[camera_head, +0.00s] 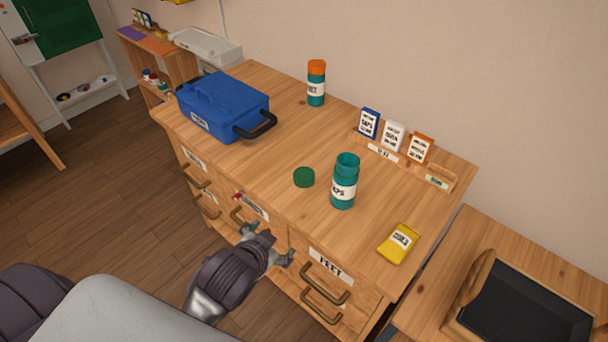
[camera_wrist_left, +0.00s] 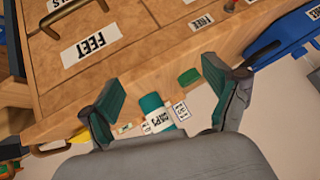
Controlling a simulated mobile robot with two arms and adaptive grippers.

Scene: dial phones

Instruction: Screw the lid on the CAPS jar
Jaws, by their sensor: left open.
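The CAPS jar (camera_head: 344,184) is teal with a white label and stands upright, open at the top, near the front edge of the wooden dresser top. A green lid (camera_head: 304,177) lies on the dresser top, just left of the jar and apart from it. My left gripper (camera_head: 270,247) is open and empty in front of the drawers, below the top's front edge. In the left wrist view, the jar (camera_wrist_left: 155,114) shows between the open fingers (camera_wrist_left: 160,108), beyond them, and the lid (camera_wrist_left: 190,76) shows beside it. My right gripper is not in view.
A blue case (camera_head: 222,105) with a dark handle stands on the left of the dresser top. A teal jar with an orange lid (camera_head: 316,83) stands at the back. Several small boxes (camera_head: 393,136) stand in a rack. A yellow packet (camera_head: 399,243) lies to the right.

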